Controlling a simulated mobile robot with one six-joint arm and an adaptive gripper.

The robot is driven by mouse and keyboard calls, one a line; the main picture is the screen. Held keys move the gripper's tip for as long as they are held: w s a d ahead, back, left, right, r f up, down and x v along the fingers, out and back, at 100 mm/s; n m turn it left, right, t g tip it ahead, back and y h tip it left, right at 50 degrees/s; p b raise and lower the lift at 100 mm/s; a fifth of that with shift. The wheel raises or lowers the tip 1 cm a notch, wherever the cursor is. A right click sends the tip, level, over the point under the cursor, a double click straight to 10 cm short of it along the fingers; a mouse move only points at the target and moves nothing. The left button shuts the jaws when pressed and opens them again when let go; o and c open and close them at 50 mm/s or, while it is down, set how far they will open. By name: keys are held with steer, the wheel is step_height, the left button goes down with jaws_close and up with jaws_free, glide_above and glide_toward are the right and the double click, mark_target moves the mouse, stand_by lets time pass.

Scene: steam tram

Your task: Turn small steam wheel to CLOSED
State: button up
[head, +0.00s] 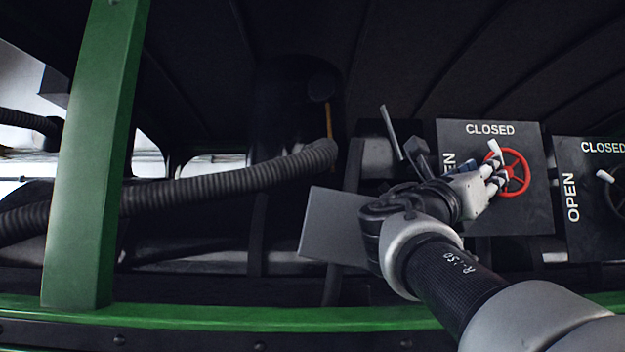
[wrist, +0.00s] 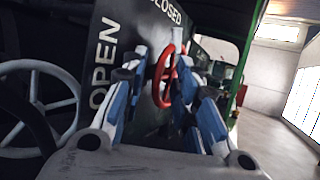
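A small red spoked wheel (head: 516,172) is mounted on a dark panel (head: 525,222) marked CLOSED along the top and OPEN up the left side. A white pointer (head: 494,146) shows at the wheel's upper left, near the CLOSED lettering. My gripper (head: 494,175) is at the wheel's left side and hides part of its rim. In the wrist view the fingers of my gripper (wrist: 161,68) are apart, and the red wheel (wrist: 167,78) shows nearly edge-on between and beyond them. Whether a finger touches the rim cannot be told.
A second panel (head: 590,235) with a dark wheel (head: 619,193) stands at the right. A large grey spoked wheel (wrist: 35,90) is left in the wrist view. A green post (head: 90,170), a green rail (head: 220,317) and a ribbed hose (head: 225,178) frame the area.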

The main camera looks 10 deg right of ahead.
steer(key=shift+w, duration=0.1)
steer(key=shift+c, duration=0.2)
jaws_close()
steer(key=shift+r, duration=0.1)
step_height(320, 180, up, 2)
steer(key=m+g+y+p, duration=0.1)
steer(key=p, duration=0.5)
steer(key=m+y+p, duration=0.2)
steer(key=p, duration=0.4)
steer(key=shift+d+r+g+p, duration=0.1)
steer(key=shift+r+g+p, duration=0.1)
steer(key=shift+g+p, duration=0.2)
steer(key=shift+f+y, duration=0.1)
steer(key=shift+y, duration=0.2)
